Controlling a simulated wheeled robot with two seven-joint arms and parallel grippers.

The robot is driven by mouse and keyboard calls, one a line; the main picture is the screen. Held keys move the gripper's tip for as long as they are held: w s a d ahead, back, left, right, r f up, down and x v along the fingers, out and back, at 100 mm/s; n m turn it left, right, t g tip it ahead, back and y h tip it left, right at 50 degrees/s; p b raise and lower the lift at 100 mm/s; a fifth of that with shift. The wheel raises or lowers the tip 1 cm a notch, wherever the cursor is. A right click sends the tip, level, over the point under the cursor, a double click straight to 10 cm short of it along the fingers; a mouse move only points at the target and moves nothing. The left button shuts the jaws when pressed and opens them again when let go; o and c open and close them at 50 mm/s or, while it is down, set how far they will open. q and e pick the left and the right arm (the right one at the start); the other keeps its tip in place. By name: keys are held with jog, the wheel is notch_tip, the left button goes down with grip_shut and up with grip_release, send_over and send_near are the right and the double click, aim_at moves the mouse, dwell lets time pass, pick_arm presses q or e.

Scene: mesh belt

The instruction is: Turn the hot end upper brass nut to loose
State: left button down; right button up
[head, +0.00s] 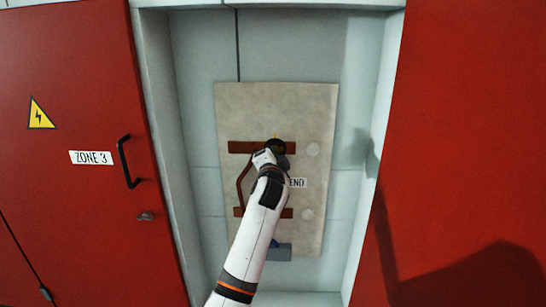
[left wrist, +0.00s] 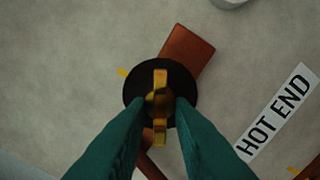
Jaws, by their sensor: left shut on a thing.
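The upper brass nut (left wrist: 160,78) shows in the left wrist view as a winged, upright brass piece in front of a round black disc (left wrist: 133,90). The disc sits over a copper-brown bar (left wrist: 190,50). The green fingers of my left gripper (left wrist: 161,104) are closed on the nut from both sides, hiding part of it. A yellow mark (left wrist: 123,72) lies at the disc's upper left edge. In the head view my left gripper (head: 270,153) is at the upper bar (head: 243,147) and mostly covers the nut. My right gripper is not in view.
A "HOT END" label (left wrist: 277,110) is right of the nut. A lower brown bar (head: 285,213) crosses the beige panel (head: 318,120) below. The panel stands in a pale recess between a red "ZONE 3" door (head: 80,210) with a black handle (head: 127,162) and a red wall (head: 470,120).

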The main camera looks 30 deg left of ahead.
pick_arm(q)
jog(key=c, duration=1.6)
grip_release()
jog(key=shift+o, duration=0.2)
jog(key=b+v, duration=0.2)
jog(key=v, duration=1)
jog(key=shift+f, duration=0.1)
